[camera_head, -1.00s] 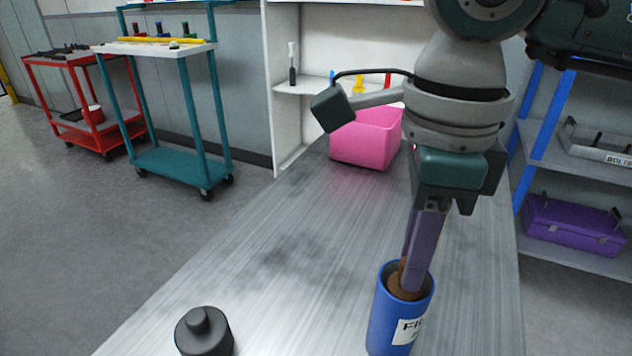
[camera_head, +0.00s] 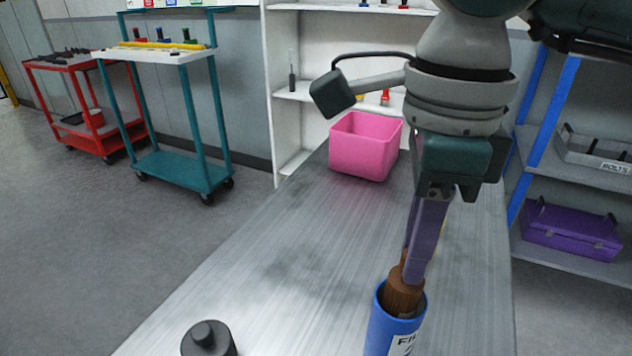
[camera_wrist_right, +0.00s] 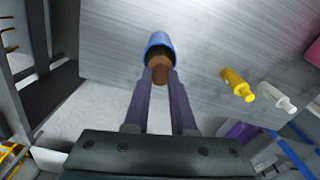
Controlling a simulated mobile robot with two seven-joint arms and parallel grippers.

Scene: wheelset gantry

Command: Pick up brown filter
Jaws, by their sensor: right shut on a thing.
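The brown filter (camera_head: 402,292) stands partly out of the mouth of a blue cylindrical container (camera_head: 381,332) at the front of the table. Its lower part is hidden inside the container. My right gripper (camera_head: 411,266) points down, with its purple fingers shut on the filter's upper part. In the right wrist view the brown filter (camera_wrist_right: 159,68) sits between the two fingertips, with the blue container (camera_wrist_right: 160,42) just beyond it. My left gripper is not in view.
A pink bin (camera_head: 364,147) stands farther back on the metal table (camera_head: 290,270). A dark grey cylinder (camera_head: 208,341) is at the front left. In the wrist view, a yellow bottle-like object (camera_wrist_right: 236,84) and a white one (camera_wrist_right: 277,97) are to the right. The table's middle is clear.

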